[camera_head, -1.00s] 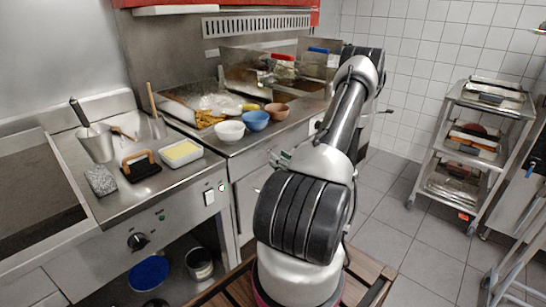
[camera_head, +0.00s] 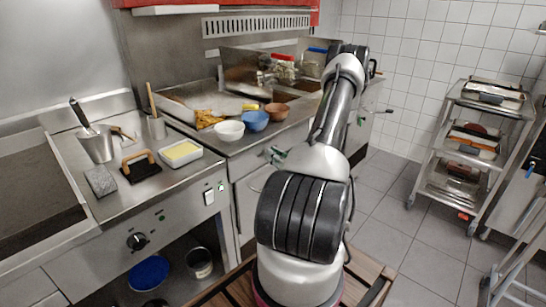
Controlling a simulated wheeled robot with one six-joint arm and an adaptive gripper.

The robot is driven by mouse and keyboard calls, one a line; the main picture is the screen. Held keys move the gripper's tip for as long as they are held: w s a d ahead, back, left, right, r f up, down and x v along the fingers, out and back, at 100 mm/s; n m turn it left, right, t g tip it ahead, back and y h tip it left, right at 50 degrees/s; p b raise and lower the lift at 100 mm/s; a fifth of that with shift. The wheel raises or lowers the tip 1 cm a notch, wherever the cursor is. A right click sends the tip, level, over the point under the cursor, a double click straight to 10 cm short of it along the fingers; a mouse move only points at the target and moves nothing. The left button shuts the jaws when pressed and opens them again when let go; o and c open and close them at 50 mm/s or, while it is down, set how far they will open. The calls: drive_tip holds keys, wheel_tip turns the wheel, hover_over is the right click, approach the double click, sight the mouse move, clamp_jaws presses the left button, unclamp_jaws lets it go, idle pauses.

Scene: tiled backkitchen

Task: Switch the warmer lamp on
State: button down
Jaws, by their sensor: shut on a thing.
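I cannot clearly pick out the warmer lamp; a white bar (camera_head: 176,10) hangs under the red edge at the top. Two pale switches (camera_head: 215,193) sit on the nearer counter's front, left of my gripper and apart from it. Their positions are too small to read.
A black knob (camera_head: 137,241) is left of the switches. A wheeled rack (camera_head: 470,140) stands at right, with free floor between.

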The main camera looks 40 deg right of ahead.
drive_tip(key=shift+n+y, duration=0.3)
drive_tip(key=shift+w+d+f+n+g+y, duration=0.1)
drive_tip(key=shift+d+n+g+y, duration=0.5)
drive_tip(key=shift+n+y, duration=1.1)
drive_tip(key=shift+s+d+r+n+g+y, duration=0.1)
drive_tip(key=shift+d+n+g+y, duration=0.15)
drive_tip(key=shift+n+g+y, duration=1.4)
drive_tip(key=shift+w+d+f+n+t+y, duration=0.15)
drive_tip(key=shift+d+n+y, duration=0.45)
drive_tip(key=shift+y, duration=2.15)
drive_tip(key=shift+a+n, duration=0.1)
drive_tip(key=shift+n, duration=0.15)
drive_tip(key=c, duration=1.4)
unclamp_jaws()
